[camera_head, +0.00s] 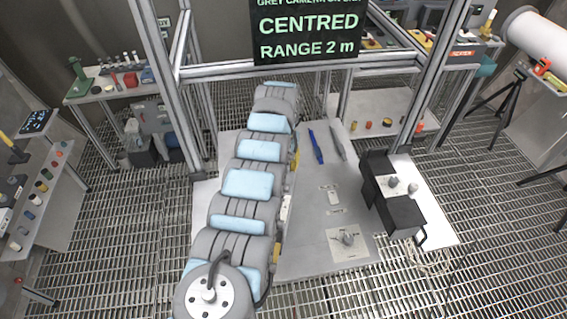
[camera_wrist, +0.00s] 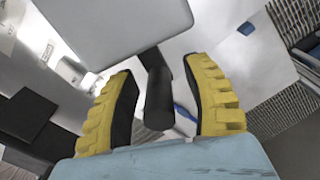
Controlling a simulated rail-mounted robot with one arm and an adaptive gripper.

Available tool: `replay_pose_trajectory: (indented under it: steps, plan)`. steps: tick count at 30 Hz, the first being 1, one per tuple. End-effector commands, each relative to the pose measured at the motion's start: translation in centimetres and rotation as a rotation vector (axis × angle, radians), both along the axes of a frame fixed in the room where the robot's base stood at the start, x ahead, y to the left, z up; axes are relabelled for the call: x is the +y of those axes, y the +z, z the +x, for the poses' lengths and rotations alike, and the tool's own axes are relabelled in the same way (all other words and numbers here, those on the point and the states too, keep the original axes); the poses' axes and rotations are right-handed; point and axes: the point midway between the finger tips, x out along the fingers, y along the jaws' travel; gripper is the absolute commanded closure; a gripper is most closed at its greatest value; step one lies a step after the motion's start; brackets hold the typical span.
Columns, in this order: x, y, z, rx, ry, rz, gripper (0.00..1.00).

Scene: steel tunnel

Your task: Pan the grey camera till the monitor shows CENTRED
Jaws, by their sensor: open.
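The monitor (camera_head: 310,36) at the top of the head view reads "CENTRED" and "RANGE 2 m" in green on black; its top line is cut off. In the wrist view a pale grey box (camera_wrist: 112,28), apparently the grey camera, fills the top, with a dark bar (camera_wrist: 158,88) reaching down from it. My gripper (camera_wrist: 165,95) is open, its yellow-ribbed fingers on either side of the dark bar, with gaps visible between bar and fingers. In the head view my arm hides the grey camera and most of my gripper.
A grey bench plate (camera_head: 305,235) lies right of my arm, with a blue tool (camera_head: 316,146) and a grey tool (camera_head: 338,143) on it. Black boxes (camera_head: 402,214) stand at its right edge. Metal frame posts (camera_head: 436,75) flank the monitor.

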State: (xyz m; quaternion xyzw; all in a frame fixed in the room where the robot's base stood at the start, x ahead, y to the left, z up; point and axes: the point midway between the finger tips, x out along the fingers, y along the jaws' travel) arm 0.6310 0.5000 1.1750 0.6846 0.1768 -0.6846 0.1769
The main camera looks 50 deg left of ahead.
Motion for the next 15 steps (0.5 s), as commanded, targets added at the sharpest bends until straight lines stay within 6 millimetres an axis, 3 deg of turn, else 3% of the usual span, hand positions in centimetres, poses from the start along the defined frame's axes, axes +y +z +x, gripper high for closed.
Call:
replay_pose_trajectory:
  steps: [8, 15]
  plan:
    - [0.1, 2.3, 0.0, -0.003, 0.001, 0.001, 0.50]
    - [0.0, 6.9, 0.1, -0.001, 0.000, 0.002, 0.50]
